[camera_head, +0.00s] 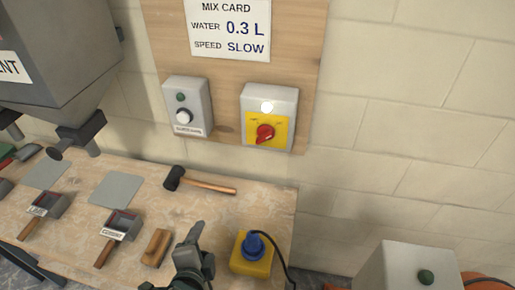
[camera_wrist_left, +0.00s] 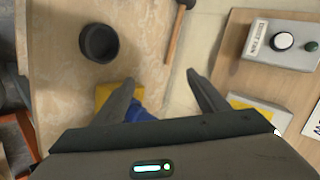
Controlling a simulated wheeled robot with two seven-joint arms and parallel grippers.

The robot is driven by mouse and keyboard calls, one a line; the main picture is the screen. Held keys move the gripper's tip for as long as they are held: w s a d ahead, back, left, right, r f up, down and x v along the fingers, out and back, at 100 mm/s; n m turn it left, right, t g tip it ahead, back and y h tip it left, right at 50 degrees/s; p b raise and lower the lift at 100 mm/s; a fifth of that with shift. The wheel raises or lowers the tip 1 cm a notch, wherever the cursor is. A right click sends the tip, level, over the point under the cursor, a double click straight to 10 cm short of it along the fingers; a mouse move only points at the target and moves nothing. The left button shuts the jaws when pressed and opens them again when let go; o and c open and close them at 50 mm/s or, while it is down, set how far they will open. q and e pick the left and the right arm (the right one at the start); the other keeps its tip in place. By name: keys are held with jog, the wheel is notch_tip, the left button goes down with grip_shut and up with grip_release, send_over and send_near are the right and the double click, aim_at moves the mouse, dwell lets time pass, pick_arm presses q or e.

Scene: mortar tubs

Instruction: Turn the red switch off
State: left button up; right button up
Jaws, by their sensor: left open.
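The red switch (camera_head: 265,133) is a rotary knob on a yellow plate, on the front of a grey box (camera_head: 284,98) fixed to the wooden wall board. A whitish lamp above the knob looks lit. In the left wrist view, part of the switch box (camera_wrist_left: 268,112) shows at the lower right; the knob is hidden there. My left gripper (camera_head: 198,240) is above the table, in front of and below the switch box, apart from it. In the left wrist view the left gripper (camera_wrist_left: 161,76) has its fingers spread with nothing between them. My right gripper is out of view.
A second grey control box (camera_head: 187,105) hangs left of the switch. A hammer (camera_head: 205,184), a wooden block (camera_head: 156,247) and a yellow box with a blue plug (camera_head: 250,262) are on the table. The wall right of the board is bare.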

aim_at(262, 139)
pick_arm(q)
jog(key=w+d+r+m+t+h, duration=0.2)
jog(key=d+r+m+t, duration=0.1)
jog(key=d+r+m, duration=0.2)
jog(key=w+d+r+m+t+h, duration=0.1)
jog(key=w+d+r+m+t, duration=0.1)
jog(key=d+r+m, duration=0.3)
notch_tip(262, 139, up, 6)
jog(key=m+t, duration=0.1)
jog(key=m, duration=0.3)
jog(key=shift+d+t+h, duration=0.3)
jog(key=shift+d+h, duration=0.1)
jog(key=shift+f, duration=0.1)
jog(key=shift+w+d+p, duration=0.55)
jog(key=shift+w+p, duration=0.45)
jog(key=shift+w, duration=1.85)
jog(key=shift+w+d+p, duration=0.55)
jog(key=shift+w+p, duration=0.45)
jog(key=shift+w, duration=1.8)
jog(key=shift+w+d+p, duration=0.55)
jog(key=shift+w+p, duration=0.45)
jog(key=shift+w, duration=1.85)
jog(key=c, duration=1.1)
